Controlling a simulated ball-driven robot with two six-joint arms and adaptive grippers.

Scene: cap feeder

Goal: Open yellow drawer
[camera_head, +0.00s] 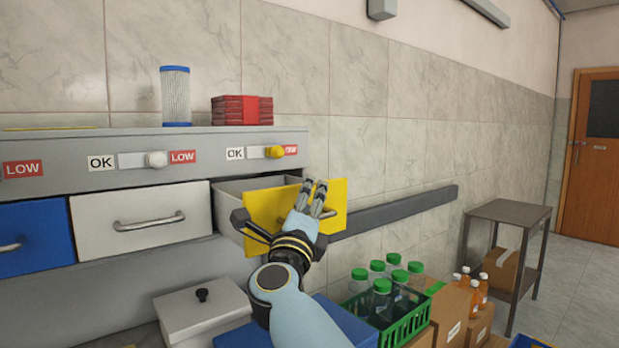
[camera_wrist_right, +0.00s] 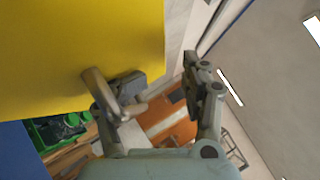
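The yellow drawer (camera_head: 268,211) stands pulled out from the grey cabinet at its right end. Its grey inner walls (camera_head: 250,186) show behind the yellow front. My right gripper (camera_head: 313,190) is in front of the yellow front, covering part of its handle (camera_head: 331,214). In the right wrist view, the yellow front (camera_wrist_right: 75,45) fills the upper left, and the curved handle (camera_wrist_right: 98,90) is at one finger. My right gripper (camera_wrist_right: 168,75) has its fingers spread apart there. One finger overlaps the handle; I cannot tell whether it touches. My left gripper is not in view.
A white drawer (camera_head: 140,223) and a blue drawer (camera_head: 32,236) are closed to the left. Below are a lidded grey box (camera_head: 203,312), a green crate (camera_head: 409,325) with green-capped bottles, and cartons (camera_head: 450,318). A metal table (camera_head: 509,211) stands right.

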